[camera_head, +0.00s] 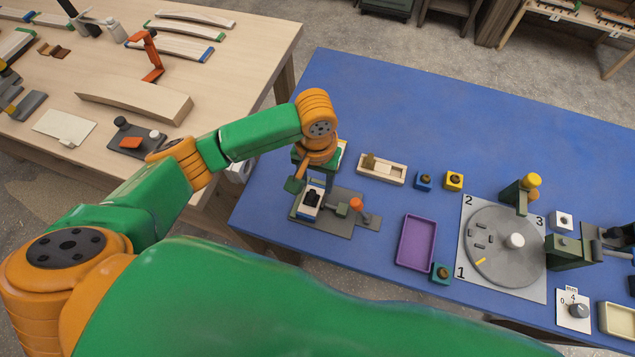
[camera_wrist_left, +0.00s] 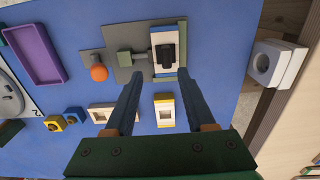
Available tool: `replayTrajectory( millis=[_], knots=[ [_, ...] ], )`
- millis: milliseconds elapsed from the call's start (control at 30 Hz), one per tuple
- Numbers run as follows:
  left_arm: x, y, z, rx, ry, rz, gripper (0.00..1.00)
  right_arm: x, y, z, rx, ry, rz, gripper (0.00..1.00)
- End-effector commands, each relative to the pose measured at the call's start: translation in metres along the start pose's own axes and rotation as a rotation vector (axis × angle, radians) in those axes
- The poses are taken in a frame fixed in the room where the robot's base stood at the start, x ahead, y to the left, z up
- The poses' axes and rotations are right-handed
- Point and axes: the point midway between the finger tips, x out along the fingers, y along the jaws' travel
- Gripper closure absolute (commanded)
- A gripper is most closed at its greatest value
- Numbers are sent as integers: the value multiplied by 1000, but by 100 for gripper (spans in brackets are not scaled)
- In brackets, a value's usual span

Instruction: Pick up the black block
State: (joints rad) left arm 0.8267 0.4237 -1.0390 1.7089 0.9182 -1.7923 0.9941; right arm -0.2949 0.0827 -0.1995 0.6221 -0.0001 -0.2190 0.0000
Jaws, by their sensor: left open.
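The black block (camera_head: 312,199) sits in a white and blue holder (camera_head: 308,213) on a grey base plate (camera_head: 341,226) near the blue table's left front. In the left wrist view the black block (camera_wrist_left: 165,53) shows upper centre, in its holder (camera_wrist_left: 166,76). My left gripper (camera_head: 304,181) is above the table close to the holder. In the wrist view its two dark fingers (camera_wrist_left: 158,74) are apart with nothing between the tips, and the block lies just beyond them. Whether a finger touches the holder I cannot tell. My right gripper is not in view.
An orange knob (camera_head: 355,204) stands right of the holder on the plate. A purple tray (camera_head: 416,243), a wooden box (camera_head: 381,169), small blocks and a grey turntable (camera_head: 504,260) lie farther right. The blue table's (camera_head: 400,105) back is clear. A wooden table (camera_head: 235,75) stands left.

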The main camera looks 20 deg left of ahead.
Motion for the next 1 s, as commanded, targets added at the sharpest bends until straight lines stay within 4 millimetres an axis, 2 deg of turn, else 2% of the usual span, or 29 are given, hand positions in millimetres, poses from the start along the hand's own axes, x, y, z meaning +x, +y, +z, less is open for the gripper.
replayTrajectory(
  millis=[167, 300, 533, 567, 733, 767, 1000],
  knots=[
    [31, -7, -1, -3, -4, -2, 45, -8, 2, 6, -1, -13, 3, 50],
    [55, -7, -2, 1, 0, 0, 45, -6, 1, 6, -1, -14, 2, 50],
    [59, -7, -2, 3, 2, 1, 45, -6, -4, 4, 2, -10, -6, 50],
    [59, -7, -2, 3, 2, 1, 50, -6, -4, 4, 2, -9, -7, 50],
    [59, -7, -2, 3, 3, 2, 96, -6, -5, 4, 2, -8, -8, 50],
    [59, -7, -2, 3, 3, 2, 100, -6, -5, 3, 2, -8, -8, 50],
    [59, -6, -2, 3, 3, 2, 100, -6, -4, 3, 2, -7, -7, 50]
  ],
)
